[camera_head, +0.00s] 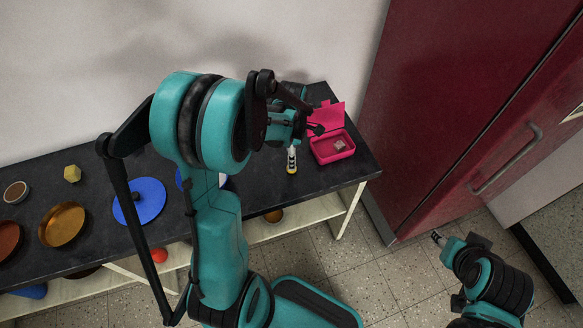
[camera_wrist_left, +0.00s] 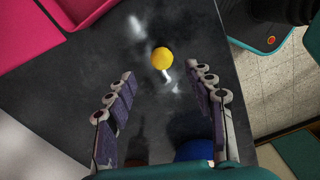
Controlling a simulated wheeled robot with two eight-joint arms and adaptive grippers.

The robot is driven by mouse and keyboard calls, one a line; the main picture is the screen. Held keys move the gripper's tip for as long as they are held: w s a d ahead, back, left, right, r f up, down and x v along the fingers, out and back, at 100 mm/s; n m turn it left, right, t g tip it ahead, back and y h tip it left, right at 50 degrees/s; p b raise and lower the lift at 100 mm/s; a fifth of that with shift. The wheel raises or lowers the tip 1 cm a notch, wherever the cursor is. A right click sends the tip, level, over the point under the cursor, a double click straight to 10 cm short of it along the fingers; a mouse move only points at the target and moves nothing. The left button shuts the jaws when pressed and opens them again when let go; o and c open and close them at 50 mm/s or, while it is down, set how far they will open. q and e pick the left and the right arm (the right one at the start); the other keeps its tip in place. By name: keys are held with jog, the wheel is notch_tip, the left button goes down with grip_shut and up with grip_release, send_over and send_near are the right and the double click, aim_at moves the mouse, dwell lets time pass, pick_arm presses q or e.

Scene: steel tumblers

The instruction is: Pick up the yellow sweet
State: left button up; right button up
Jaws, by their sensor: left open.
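The yellow sweet is a small round yellow ball (camera_wrist_left: 162,58) on the dark tabletop, with a short white piece beside it. In the left wrist view it lies just beyond the fingertips, between the lines of the two fingers. In the head view a bit of yellow (camera_head: 291,171) shows at the tip of a finger, mostly hidden. My left gripper (camera_wrist_left: 166,76) is open and empty over the table; it also shows in the head view (camera_head: 304,145), partly behind my arm. My right gripper (camera_head: 438,238) hangs over the floor, its jaws too small to read.
An open pink box (camera_head: 333,147) with a small item inside stands right of the left gripper. A blue disc (camera_head: 140,201), a yellow faceted block (camera_head: 72,173) and a copper dish (camera_head: 62,224) lie left. A dark red cabinet (camera_head: 450,110) stands at right.

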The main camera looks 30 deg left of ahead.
pick_arm(q)
jog(key=f+b, duration=0.2)
jog(key=f, duration=0.4)
jog(key=shift+s+f+b, duration=0.1)
jog(key=shift+s+b, duration=0.1)
jog(key=shift+b, duration=0.15)
jog(key=c, duration=1.1)
